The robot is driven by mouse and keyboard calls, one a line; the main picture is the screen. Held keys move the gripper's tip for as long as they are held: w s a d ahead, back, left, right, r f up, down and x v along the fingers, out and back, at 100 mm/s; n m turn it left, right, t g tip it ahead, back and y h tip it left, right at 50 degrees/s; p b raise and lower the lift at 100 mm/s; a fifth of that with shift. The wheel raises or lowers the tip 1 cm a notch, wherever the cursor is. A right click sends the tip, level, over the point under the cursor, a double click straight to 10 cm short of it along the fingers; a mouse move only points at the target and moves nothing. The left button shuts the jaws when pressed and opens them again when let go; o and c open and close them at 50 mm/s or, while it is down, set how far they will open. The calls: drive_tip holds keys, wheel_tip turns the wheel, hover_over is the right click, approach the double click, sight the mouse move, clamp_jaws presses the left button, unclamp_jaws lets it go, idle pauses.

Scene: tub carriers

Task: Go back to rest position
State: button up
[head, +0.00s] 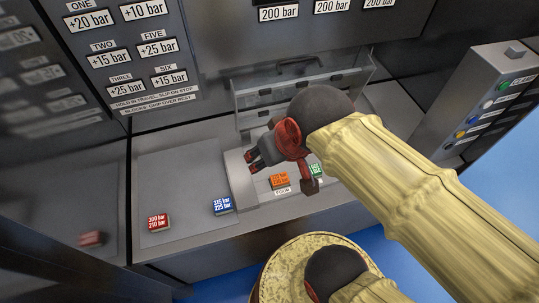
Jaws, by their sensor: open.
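My tan arm reaches in from the lower right and hides part of the counter.
A red block (158,221) and a blue block (222,205) lie on the left counter. An orange block (279,181) and a green block (316,170) lie below my gripper. A button box (490,100) stands right.

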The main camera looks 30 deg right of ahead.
drive_tip(key=shift+s+a+r+n, duration=0.15)
drive_tip(key=shift+s+a+n, duration=0.1)
drive_tip(key=shift+n, duration=0.15)
wheel_tip(320, 180, down, 6)
drive_tip(key=b, duration=0.6)
drive_tip(key=shift+c, duration=1)
